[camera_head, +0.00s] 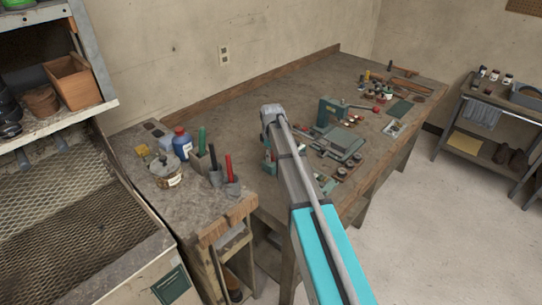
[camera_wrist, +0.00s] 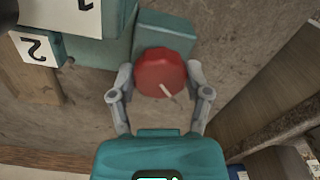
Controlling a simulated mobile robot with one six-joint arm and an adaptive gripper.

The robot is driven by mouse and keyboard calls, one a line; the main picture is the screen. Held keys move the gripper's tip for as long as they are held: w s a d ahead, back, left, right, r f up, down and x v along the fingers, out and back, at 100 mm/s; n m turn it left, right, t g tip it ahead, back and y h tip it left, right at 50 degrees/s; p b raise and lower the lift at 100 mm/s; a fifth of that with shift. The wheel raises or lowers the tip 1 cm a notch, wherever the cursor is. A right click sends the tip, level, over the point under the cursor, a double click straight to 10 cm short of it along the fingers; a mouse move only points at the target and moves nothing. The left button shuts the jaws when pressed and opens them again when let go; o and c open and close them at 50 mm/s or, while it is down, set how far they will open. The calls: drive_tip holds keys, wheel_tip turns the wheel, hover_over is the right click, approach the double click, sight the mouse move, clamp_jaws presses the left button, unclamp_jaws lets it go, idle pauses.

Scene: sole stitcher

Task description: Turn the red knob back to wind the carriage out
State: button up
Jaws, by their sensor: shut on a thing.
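The red knob (camera_wrist: 158,66) shows in the wrist view, round with a scalloped edge. A pale pointer line on its face slants down to the right. It sits in front of a teal housing (camera_wrist: 165,27). My gripper (camera_wrist: 161,77) is shut on the knob, one finger on its left side and one on its right. In the head view my arm covers the gripper, and I cannot make out this knob there. I cannot tell which part is the carriage.
White plates marked 1 (camera_wrist: 76,14) and 2 (camera_wrist: 38,47) are beside the teal housing. In the head view, green machines (camera_head: 333,112) and small parts crowd the workbench (camera_head: 250,98). A blue bottle (camera_head: 182,143) and tool holders stand left of my arm.

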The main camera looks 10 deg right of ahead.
drive_tip(key=n, duration=0.5)
drive_tip(key=shift+s+n, duration=0.15)
drive_tip(key=shift+n, duration=0.15)
drive_tip(key=shift+a+n, duration=0.1)
drive_tip(key=shift+n, duration=2.2)
drive_tip(key=o, duration=1.2)
drive_tip(key=shift+r, duration=0.1)
